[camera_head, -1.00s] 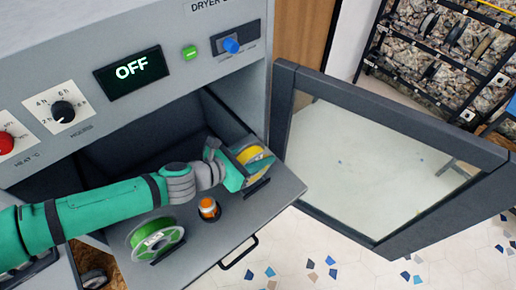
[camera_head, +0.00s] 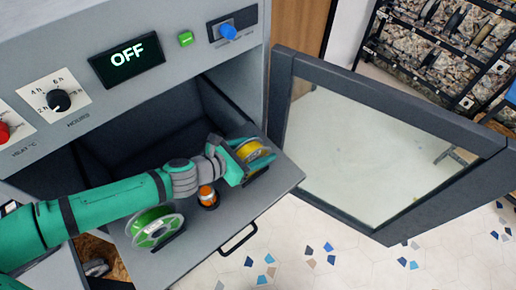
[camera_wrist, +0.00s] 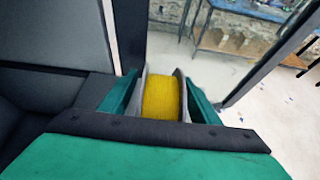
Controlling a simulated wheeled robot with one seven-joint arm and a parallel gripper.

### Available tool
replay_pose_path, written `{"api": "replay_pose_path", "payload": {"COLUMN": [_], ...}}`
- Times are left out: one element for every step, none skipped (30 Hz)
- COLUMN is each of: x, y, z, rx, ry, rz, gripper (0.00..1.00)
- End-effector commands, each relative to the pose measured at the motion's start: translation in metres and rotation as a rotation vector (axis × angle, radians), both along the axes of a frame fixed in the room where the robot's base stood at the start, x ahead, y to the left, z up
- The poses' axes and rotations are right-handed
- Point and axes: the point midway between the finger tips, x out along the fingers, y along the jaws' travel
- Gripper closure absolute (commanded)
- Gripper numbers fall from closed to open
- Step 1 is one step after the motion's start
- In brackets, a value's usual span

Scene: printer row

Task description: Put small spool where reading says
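A yellow spool (camera_head: 256,154) stands at the right end of the pulled-out shelf (camera_head: 216,232) of the grey dryer. My gripper (camera_head: 243,160) is around it; in the wrist view the fingers lie against both pale flanges of the yellow spool (camera_wrist: 163,98). I cannot tell whether it is clear of its dark slot. A small orange spool-like item (camera_head: 207,195) sits mid-shelf on a dark holder. A larger green spool (camera_head: 156,228) with pale flanges stands upright at the left. The dryer's display (camera_head: 127,59) reads OFF.
The dryer's glazed door (camera_head: 385,85) stands open at the right. The panel has an hours knob (camera_head: 59,100), a red knob (camera_head: 3,132), a green button (camera_head: 186,39) and a blue switch (camera_head: 227,32). Floor before the shelf is clear.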

Motion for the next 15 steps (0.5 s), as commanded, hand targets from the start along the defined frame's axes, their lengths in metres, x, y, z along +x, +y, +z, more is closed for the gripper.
{"api": "replay_pose_path", "payload": {"x": [0.000, 0.000, 0.000, 0.000, 0.000, 0.000, 0.000, 0.000, -0.001, -0.002, -0.003, -0.004, -0.006, -0.009, -0.012], "y": [0.000, 0.000, 0.000, 0.000, 0.000, 0.000, 0.000, 0.000, 0.002, 0.003, 0.005, 0.008, 0.011, 0.015, 0.019], "z": [0.000, 0.000, 0.000, 0.000, 0.000, 0.000, 0.000, 0.000, 0.000, 0.001, 0.002, 0.004, 0.005, 0.007, 0.010], "rx": [0.000, 0.000, 0.000, 0.000, 0.000, 0.001, 0.001, 0.001, 0.001, 0.001, 0.001, 0.002, 0.003, 0.003, 0.003], "ry": [0.000, 0.000, 0.000, 0.000, 0.000, 0.001, 0.001, 0.001, 0.001, 0.001, 0.001, 0.001, 0.000, -0.001, -0.001], "rz": [0.000, 0.000, -0.001, -0.001, -0.001, 0.000, 0.000, 0.000, 0.000, 0.001, 0.002, 0.003, 0.004, 0.003, 0.003], "gripper": [0.44, 0.44, 0.44, 0.44, 0.44, 0.44, 0.44, 0.44, 0.44, 0.44, 0.44, 0.44, 0.44, 0.44, 0.44]}}
